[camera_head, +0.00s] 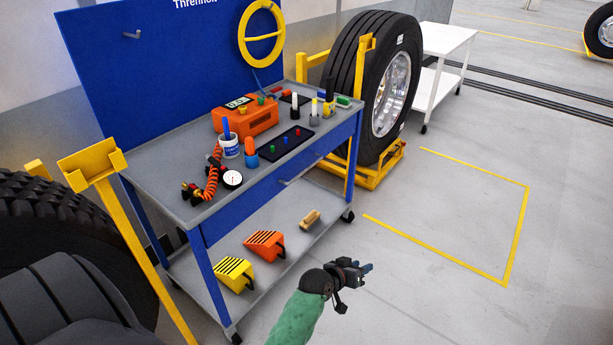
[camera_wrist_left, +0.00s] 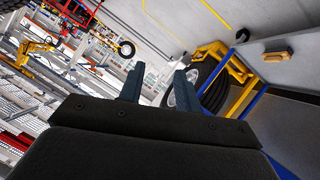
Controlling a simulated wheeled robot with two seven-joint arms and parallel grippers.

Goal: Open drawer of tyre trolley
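The tyre trolley is a blue and grey cart with a grey top (camera_head: 185,200) and a blue back panel (camera_head: 170,70). Its blue drawer front (camera_head: 245,205) runs along the long side under the top and looks flush with the frame. A thin grey handle (camera_head: 300,170) shows on it. My left gripper (camera_head: 366,268) is in front of the trolley, low and right of the drawer, apart from it. In the left wrist view its two fingers (camera_wrist_left: 158,86) stand apart with nothing between them. My right gripper is not in view.
On the top stand an orange device (camera_head: 250,117), a gauge (camera_head: 232,178) and a black tray (camera_head: 285,144). Wedges (camera_head: 265,244) and a brush (camera_head: 310,218) lie on the lower shelf. A wheel on a yellow stand (camera_head: 345,80) is behind. Floor (camera_head: 440,220) at right is clear.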

